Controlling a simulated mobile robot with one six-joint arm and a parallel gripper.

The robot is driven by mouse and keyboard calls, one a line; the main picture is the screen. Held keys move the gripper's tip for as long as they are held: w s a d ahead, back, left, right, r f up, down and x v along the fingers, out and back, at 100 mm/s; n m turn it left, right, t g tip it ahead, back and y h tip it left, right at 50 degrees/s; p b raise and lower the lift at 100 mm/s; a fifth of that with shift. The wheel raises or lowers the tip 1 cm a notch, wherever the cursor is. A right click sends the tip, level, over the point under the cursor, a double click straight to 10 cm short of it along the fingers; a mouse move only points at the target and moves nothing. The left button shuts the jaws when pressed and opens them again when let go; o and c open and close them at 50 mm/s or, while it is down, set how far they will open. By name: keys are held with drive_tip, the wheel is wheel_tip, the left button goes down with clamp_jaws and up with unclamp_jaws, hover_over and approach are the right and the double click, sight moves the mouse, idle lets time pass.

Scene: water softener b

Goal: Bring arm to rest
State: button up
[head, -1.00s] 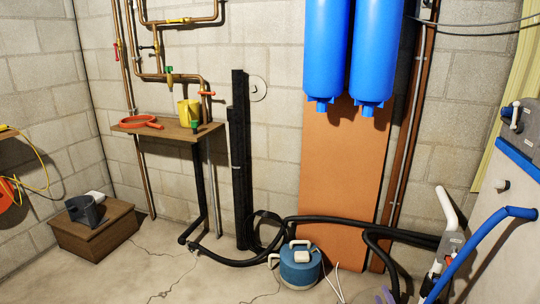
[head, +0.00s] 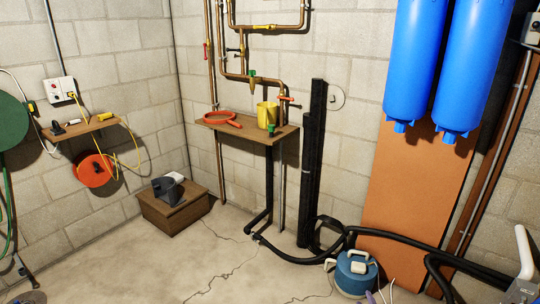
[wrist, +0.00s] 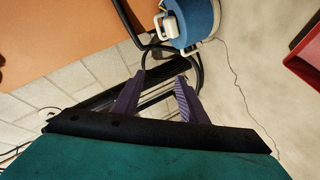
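My gripper (wrist: 160,78) shows in the wrist view as two purple fingers standing apart, with nothing between them. A dark bar and a teal surface lie behind the fingers at the bottom of that view. Beyond the fingers are black hose and a blue tank with a white handle (wrist: 193,22). This tank also stands on the floor at the bottom right of the head view (head: 356,275). I cannot make out the whole gripper in the head view.
Black hoses (head: 440,258) run along the floor by the tank. A small wall shelf (head: 238,130) holds a yellow cup and a red ring-shaped thing. Two blue filter housings (head: 420,60) hang at right. A wooden box (head: 175,210) stands in the corner. The floor at front left is mostly open.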

drive_tip(key=s+a+f+m+g+p, duration=0.2)
drive_tip(key=s+a+m+g+p, duration=0.2)
drive_tip(key=s+a+g+p, duration=0.7)
drive_tip(key=s+a+r+m+g+y, duration=0.1)
drive_tip(key=s+a+m+g, duration=0.2)
drive_tip(key=s, duration=1)
drive_tip(key=s+a+m+g+b, duration=0.1)
drive_tip(key=s+a+m+g, duration=0.2)
drive_tip(key=s, duration=1.1)
drive_tip(key=a+g, duration=0.2)
drive_tip(key=a, duration=0.2)
drive_tip(key=shift+s+r+m+y+b, duration=0.2)
drive_tip(key=shift+r+m+y+b, duration=0.1)
drive_tip(key=shift+r+m+y, duration=0.1)
drive_tip(key=shift+c, duration=1)
